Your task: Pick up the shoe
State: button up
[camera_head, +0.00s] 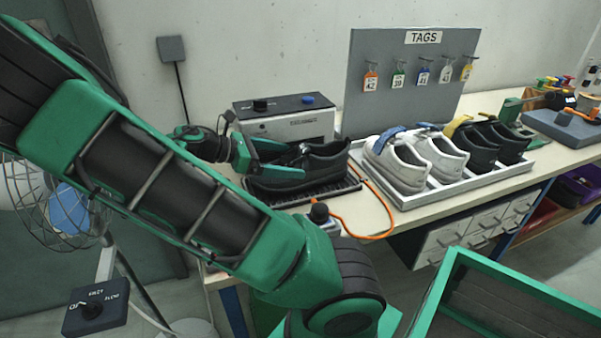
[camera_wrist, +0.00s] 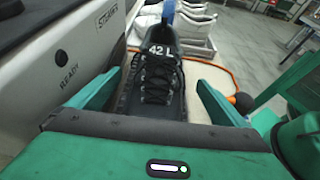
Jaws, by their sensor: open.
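A black shoe (camera_head: 318,163) sits on a dark ribbed mat (camera_head: 322,193) on the bench, in front of a grey machine. In the wrist view the black laced shoe (camera_wrist: 158,80) lies straight ahead, its tongue marked "42 L". My gripper (camera_head: 282,160) is at the shoe's left end in the head view. In the wrist view my gripper (camera_wrist: 150,98) is open, with one green finger on each side of the shoe. I see gaps between the fingers and the shoe, and no grip on it. The lower part of the shoe is hidden by my gripper.
The grey machine (camera_head: 288,118) stands close behind the shoe. A white tray (camera_head: 452,184) with white and black shoes is to the right. An orange cable (camera_head: 372,237) curves in front. A grey tag board (camera_head: 378,75) stands behind.

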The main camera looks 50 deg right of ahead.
aim_at(302, 160)
jog(key=shift+x, duration=2.85)
jog(key=shift+w+d+r, duration=0.1)
jog(key=shift+w, duration=0.05)
jog(key=c, duration=1.5)
jog(key=shift+o, duration=0.2)
jog(key=shift+r, duration=0.1)
